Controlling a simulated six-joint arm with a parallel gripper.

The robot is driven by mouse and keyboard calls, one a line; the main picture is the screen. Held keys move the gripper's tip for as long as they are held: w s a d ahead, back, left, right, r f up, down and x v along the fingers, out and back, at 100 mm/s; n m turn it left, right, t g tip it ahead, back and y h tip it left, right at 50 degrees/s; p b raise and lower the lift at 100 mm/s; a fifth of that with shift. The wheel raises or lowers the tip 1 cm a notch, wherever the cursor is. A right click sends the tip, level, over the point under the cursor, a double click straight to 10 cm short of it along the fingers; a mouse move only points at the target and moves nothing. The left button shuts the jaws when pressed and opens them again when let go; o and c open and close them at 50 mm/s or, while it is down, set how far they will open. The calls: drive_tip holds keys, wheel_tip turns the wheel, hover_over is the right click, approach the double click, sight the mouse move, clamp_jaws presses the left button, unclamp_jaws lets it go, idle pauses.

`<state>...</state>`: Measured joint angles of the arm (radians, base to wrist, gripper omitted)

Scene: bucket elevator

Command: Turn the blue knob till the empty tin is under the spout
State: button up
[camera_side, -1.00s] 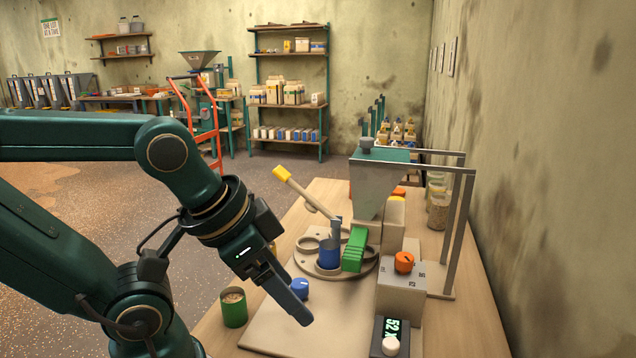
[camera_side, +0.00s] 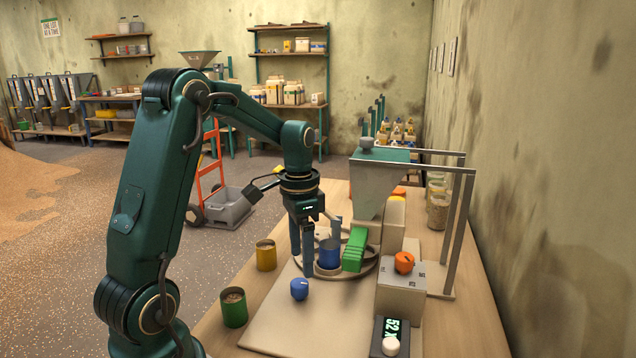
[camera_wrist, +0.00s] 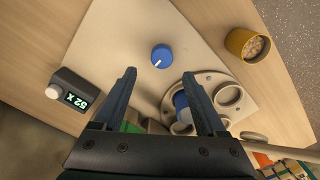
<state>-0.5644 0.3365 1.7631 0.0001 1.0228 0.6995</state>
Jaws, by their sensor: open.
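The blue knob (camera_side: 299,289) stands on the pale base plate in front of the round turntable (camera_side: 347,278); its white mark shows in the wrist view (camera_wrist: 161,56). A blue tin (camera_side: 329,255) stands upright in a turntable holder, left of the green block (camera_side: 354,250) below the hopper (camera_side: 380,185). I cannot see into it clearly. The spout's mouth is hidden. My gripper (camera_side: 302,258) points down, open and empty, above the plate's left side, behind the knob in the side view. In the wrist view the knob lies just beyond and between my fingertips (camera_wrist: 159,74).
A yellow tin (camera_side: 265,255) of grains and a green tin (camera_side: 233,307) of grains stand on the bench at left. An orange knob (camera_side: 403,262), a display (camera_side: 391,335) and a metal frame (camera_side: 460,220) stand at right.

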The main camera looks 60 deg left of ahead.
sight(299, 283)
drive_tip(key=shift+s+a+f, duration=0.1)
drive_tip(key=shift+s+f, duration=0.05)
drive_tip(key=shift+f, duration=0.25)
drive_tip(key=shift+s+a+f, duration=0.1)
drive_tip(key=shift+f, duration=2.35)
clamp_jaws()
